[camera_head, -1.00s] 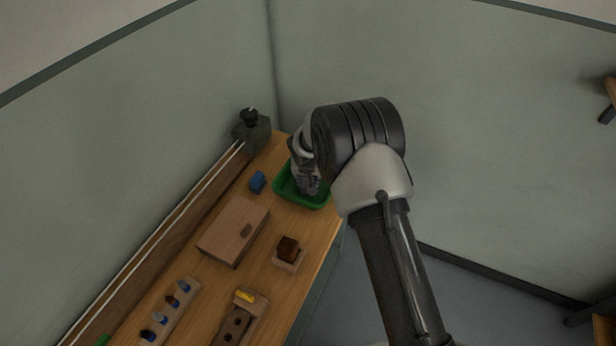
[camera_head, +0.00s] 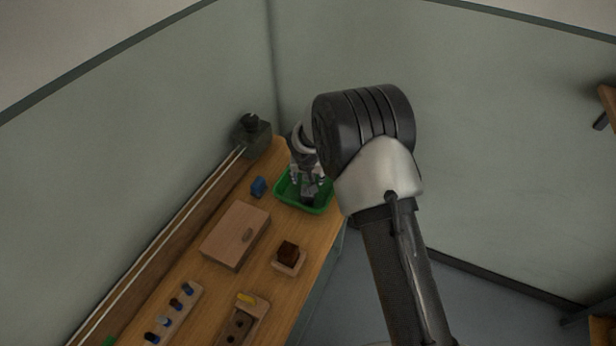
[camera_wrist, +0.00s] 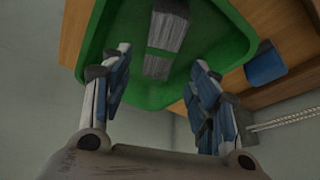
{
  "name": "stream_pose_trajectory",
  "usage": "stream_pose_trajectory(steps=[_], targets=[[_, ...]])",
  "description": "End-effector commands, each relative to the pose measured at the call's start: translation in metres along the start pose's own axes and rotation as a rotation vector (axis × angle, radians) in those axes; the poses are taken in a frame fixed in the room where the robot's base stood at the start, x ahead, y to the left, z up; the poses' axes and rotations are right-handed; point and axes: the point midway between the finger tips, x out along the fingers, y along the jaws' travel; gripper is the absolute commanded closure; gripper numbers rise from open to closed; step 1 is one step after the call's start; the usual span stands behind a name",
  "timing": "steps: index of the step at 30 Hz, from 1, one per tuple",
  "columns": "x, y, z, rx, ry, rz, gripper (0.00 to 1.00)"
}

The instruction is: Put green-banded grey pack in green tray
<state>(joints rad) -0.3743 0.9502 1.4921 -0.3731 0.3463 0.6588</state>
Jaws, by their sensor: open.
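The green tray (camera_head: 284,199) stands at the far end of the wooden bench. It also fills the upper middle of the wrist view (camera_wrist: 112,98). The grey pack with a green band (camera_wrist: 168,32) lies inside the tray, on its floor. In the camera_head view the pack (camera_head: 308,195) shows as a small grey shape in the tray, partly screened by my gripper. My gripper (camera_head: 309,182) is open over the tray, its fingers apart on either side of the pack in the wrist view (camera_wrist: 161,62). Nothing shows between the fingers, and the pack looks clear of them.
A blue block (camera_head: 259,186) sits left of the tray. A dark grey device (camera_head: 252,136) is at the wall corner.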

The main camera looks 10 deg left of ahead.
Motion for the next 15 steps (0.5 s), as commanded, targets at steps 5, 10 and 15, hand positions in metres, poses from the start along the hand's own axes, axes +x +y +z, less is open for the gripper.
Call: stream_pose_trajectory(steps=[5,10,15], targets=[[-0.044,-0.001,-0.001,0.0,0.0,0.0,0.45],[-0.068,-0.001,0.0,0.0,0.0,-0.001,0.45],[-0.077,0.0,0.001,0.0,-0.001,0.0,0.45]])
